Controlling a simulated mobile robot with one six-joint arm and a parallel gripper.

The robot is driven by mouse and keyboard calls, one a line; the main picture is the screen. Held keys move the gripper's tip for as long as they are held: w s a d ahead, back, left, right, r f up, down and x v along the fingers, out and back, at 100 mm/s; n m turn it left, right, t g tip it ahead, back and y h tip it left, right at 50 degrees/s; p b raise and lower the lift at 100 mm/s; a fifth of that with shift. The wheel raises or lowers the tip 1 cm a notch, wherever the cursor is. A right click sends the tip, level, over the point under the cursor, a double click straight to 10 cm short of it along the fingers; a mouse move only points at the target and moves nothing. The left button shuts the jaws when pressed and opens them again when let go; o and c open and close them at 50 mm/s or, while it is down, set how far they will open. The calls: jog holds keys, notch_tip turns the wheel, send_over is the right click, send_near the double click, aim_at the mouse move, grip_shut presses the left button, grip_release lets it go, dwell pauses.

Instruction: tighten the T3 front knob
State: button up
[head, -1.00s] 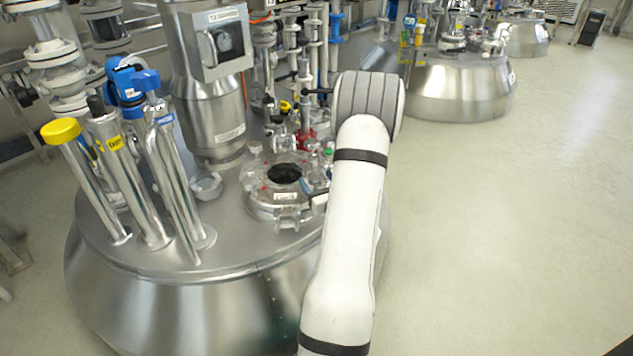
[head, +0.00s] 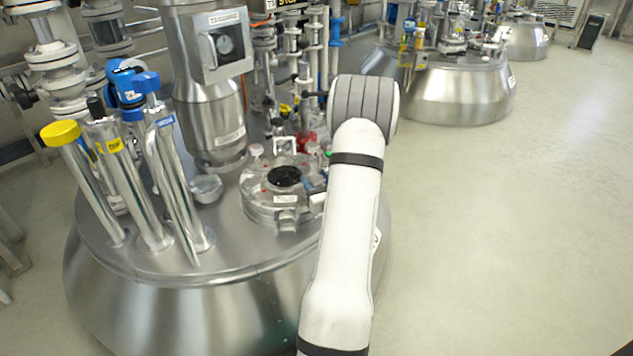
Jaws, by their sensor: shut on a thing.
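The T3 vessel (head: 180,300) is a large steel tank with a round hatch (head: 258,203) on its top. The hatch has a dark central opening and clamps around its rim. A front clamp (head: 287,218) shows at the near edge. My gripper (head: 316,187) shows only as a small dark and grey part at the right rim of the hatch, beside my white arm. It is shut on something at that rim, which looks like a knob. My arm and wrist hide most of the gripper, its fingertips and the held part. I cannot tell whether this is the front knob.
Steel tubes, one with a yellow cap (head: 61,133), rise at the left of the vessel top. Thin pipes crowd the back. Another tank (head: 455,88) stands beyond. The floor (head: 500,230) at right is clear.

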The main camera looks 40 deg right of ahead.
jog(key=shift+m+g+h, duration=0.5)
jog(key=shift+m+h, duration=0.2)
jog(key=shift+h, duration=0.3)
jog(key=o, duration=1)
jog(key=shift+s, duration=0.1)
jog(key=p+v, duration=0.1)
jog(key=v, duration=0.6)
jog(key=shift+s+a, duration=0.2)
jog(key=shift+s, duration=0.1)
